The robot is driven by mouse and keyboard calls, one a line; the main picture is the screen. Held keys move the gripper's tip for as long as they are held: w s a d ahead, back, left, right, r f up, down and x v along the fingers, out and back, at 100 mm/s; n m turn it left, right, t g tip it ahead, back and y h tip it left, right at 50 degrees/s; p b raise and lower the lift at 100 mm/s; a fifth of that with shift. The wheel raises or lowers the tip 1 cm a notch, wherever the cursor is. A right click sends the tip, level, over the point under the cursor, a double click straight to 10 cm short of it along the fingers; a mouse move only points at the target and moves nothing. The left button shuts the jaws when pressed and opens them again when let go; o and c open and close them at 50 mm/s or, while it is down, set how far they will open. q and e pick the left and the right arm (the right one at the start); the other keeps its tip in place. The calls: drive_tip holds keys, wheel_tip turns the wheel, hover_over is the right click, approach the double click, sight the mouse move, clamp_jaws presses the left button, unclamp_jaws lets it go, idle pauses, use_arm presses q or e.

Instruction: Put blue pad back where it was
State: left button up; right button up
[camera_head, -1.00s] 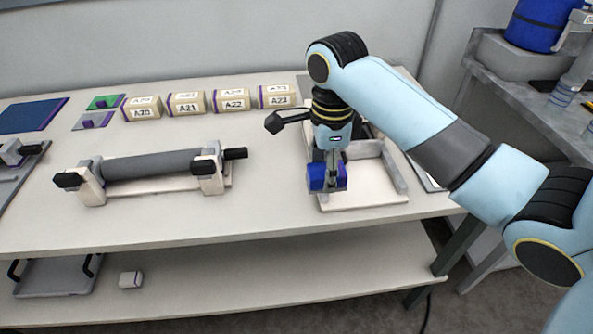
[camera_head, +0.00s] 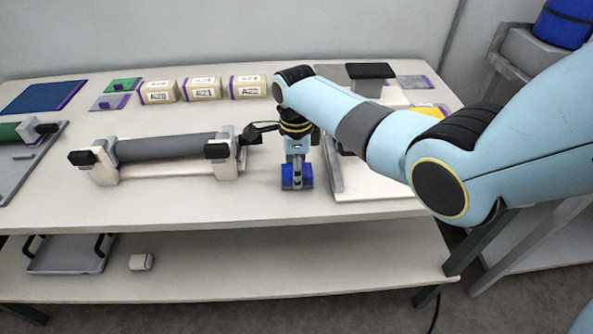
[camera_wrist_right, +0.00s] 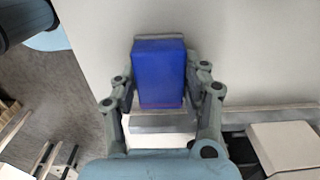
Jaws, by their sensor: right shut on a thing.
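The blue pad (camera_head: 289,180) is a small blue block held in my right gripper (camera_head: 297,168) in the head view. It is over the front middle of the table, between the grey roller and the white tray. Whether it touches the table cannot be told. In the right wrist view the blue pad (camera_wrist_right: 158,72) sits between the two fingers of the right gripper (camera_wrist_right: 160,85), which are shut on it. My left gripper is not in view.
The grey roller (camera_head: 170,146) lies in a white stand to the left. The white tray (camera_head: 350,183) is on the right, partly behind my arm. Several labelled boxes (camera_head: 202,89), a green plate (camera_head: 123,85) and a dark blue mat (camera_head: 42,97) are at the back. The front left table strip is clear.

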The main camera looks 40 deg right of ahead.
drive_tip(key=shift+f, duration=0.15)
drive_tip(key=o, duration=1.2)
wheel_tip(320, 180, up, 12)
drive_tip(key=shift+r+p, duration=0.15)
drive_tip(key=shift+p, duration=0.5)
